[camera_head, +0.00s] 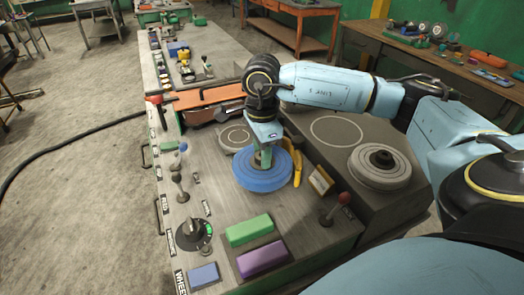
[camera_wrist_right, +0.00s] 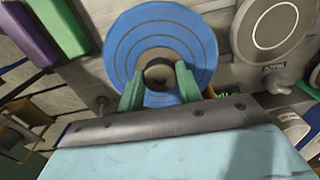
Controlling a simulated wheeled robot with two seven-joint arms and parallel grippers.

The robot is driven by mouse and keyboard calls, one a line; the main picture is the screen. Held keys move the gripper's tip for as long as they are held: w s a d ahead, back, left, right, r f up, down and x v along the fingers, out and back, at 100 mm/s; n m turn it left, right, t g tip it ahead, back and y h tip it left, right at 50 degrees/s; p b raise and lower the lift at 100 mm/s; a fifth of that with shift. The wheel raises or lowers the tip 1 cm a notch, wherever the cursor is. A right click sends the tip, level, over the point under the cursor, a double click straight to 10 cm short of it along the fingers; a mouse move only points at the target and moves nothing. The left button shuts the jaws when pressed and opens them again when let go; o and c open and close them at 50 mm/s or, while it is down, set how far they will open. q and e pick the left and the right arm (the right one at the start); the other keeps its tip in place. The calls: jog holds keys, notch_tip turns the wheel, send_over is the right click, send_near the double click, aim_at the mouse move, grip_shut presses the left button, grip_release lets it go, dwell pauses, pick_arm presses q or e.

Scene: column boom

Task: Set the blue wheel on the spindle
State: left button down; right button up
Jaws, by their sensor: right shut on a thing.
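The blue wheel (camera_head: 256,183) is roughly level over the middle of the bench, below my right gripper (camera_head: 264,157). In the right wrist view the wheel (camera_wrist_right: 190,35) shows concentric rings, and the green fingers of my right gripper (camera_wrist_right: 158,86) are shut on its central hub. I cannot tell whether the wheel touches the bench. No bare spindle can be made out for certain. A grey stepped disc with a raised hub (camera_head: 383,160) sits on the dark housing at the right, apart from the wheel. My left gripper is not in view.
A green block (camera_head: 249,230), a purple block (camera_head: 262,258) and a blue block (camera_head: 203,276) lie at the front. A red-knobbed lever (camera_head: 336,207) and yellow pliers (camera_head: 297,170) are right of the wheel. A round grey plate (camera_head: 235,137) lies behind it.

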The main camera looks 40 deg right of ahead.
jog(key=shift+a+f, duration=0.1)
jog(key=shift+f, duration=0.05)
dwell(0.4)
jog(key=o, duration=1.2)
jog(key=shift+o, duration=0.4)
jog(key=o, duration=0.3)
jog(key=shift+r+p, duration=2.15)
jog(key=shift+r, duration=1.7)
